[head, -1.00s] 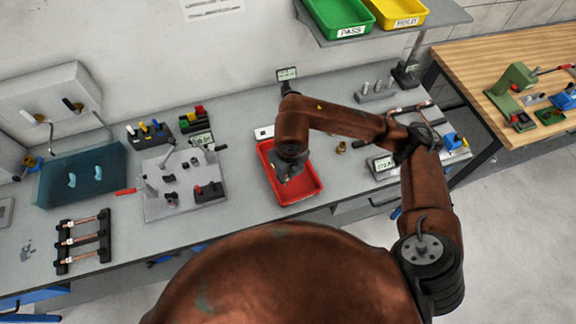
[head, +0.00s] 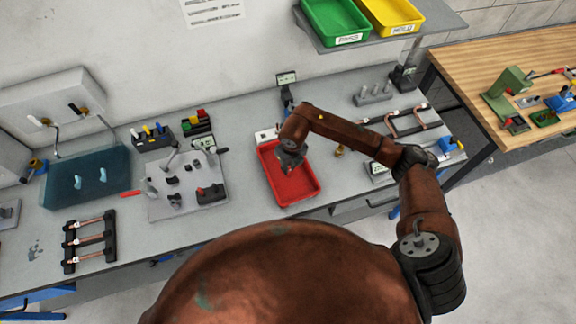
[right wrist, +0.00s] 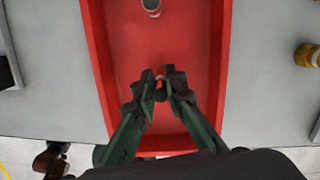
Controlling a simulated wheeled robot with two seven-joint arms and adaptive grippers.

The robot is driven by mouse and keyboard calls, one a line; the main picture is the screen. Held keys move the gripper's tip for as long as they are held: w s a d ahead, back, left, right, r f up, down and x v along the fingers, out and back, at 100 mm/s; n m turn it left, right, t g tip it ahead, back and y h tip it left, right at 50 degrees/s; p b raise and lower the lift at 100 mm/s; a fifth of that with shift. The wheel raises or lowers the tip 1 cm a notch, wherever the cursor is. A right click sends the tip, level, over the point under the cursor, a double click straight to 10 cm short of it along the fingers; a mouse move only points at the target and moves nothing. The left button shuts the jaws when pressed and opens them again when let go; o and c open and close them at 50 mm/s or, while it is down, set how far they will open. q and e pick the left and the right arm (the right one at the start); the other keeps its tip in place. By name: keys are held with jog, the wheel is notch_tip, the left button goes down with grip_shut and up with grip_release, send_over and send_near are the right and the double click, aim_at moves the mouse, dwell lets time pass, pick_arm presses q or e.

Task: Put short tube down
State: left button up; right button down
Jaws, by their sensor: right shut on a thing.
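The red tray (head: 296,190) sits on the grey bench in front of my body. My right gripper (head: 291,166) is over the back part of the tray, pointing down. In the right wrist view my right gripper (right wrist: 163,86) has its fingertips close together over the red floor, shut on a small piece, the short tube (right wrist: 160,81), mostly hidden by the fingers. I cannot tell whether it touches the tray. A small grey round piece with a dark end (right wrist: 152,7) shows at the top of that view, within the tray's walls. My left gripper is not in view.
A fixture plate (head: 187,186) stands left of the tray, and a rack of copper tubes (head: 90,241) lies farther left. A small brass piece (head: 340,151) is right of the tray. Green (head: 337,22) and yellow (head: 393,14) bins sit on the shelf above.

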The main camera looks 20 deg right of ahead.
jog(key=shift+f, duration=0.1)
jog(key=shift+f, duration=0.15)
jog(key=c, duration=2)
grip_release()
jog(key=shift+r, duration=0.2)
jog(key=shift+r, duration=0.3)
jog(key=r, duration=0.3)
jog(key=s+r+b, duration=0.1)
jog(key=r, duration=0.3)
jog(key=r+b, duration=0.1)
jog(key=r, duration=0.3)
jog(key=shift+s+d+r, duration=0.15)
jog(key=shift+s+r, duration=0.05)
